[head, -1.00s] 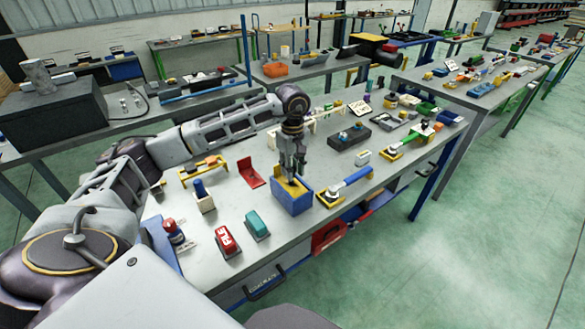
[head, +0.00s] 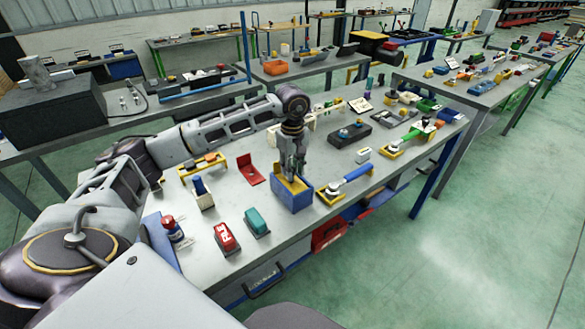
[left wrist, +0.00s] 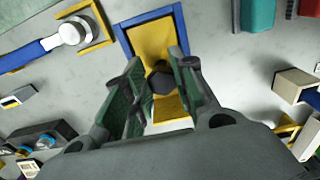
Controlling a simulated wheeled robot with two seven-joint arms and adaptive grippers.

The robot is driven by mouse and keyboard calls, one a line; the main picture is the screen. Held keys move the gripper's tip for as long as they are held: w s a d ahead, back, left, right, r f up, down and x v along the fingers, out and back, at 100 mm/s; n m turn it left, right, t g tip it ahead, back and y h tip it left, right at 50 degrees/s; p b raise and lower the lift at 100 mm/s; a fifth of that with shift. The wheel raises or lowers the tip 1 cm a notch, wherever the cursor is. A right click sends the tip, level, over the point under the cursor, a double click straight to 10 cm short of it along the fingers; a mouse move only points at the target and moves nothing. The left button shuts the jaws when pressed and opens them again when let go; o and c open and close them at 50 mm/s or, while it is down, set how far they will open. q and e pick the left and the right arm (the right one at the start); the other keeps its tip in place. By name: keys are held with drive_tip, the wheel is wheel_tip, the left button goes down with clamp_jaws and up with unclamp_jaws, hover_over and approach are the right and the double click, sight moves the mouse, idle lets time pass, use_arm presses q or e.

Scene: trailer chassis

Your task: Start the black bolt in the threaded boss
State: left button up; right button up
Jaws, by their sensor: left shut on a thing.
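My left gripper (head: 291,176) points down into a blue-walled box with a yellow inside (head: 292,202) near the front edge of the bench. In the left wrist view, the fingers of my left gripper (left wrist: 158,90) are shut on a dark, faceted piece that looks like the head of the black bolt (left wrist: 160,81). The yellow inside of the box lies behind and below it. The bolt's shank is hidden, and I cannot tell whether it touches anything below. I cannot make out the threaded boss. My right gripper is not in view.
A blue-handled tool in a yellow holder (head: 345,184) lies just right of the box. A red angled piece (head: 249,170) stands to its left, with teal (head: 256,222) and red (head: 227,238) blocks in front. Bare bench surface lies between them.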

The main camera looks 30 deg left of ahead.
use_arm(q)
drive_tip(key=shift+f+b, duration=0.85)
drive_tip(key=shift+f, duration=0.4)
idle(0.4)
drive_tip(key=o, duration=1.1)
drive_tip(key=shift+r, duration=0.15)
drive_tip(key=shift+c, duration=0.3)
drive_tip(key=shift+r+p, duration=1.85)
drive_tip(key=shift+r, duration=1.5)
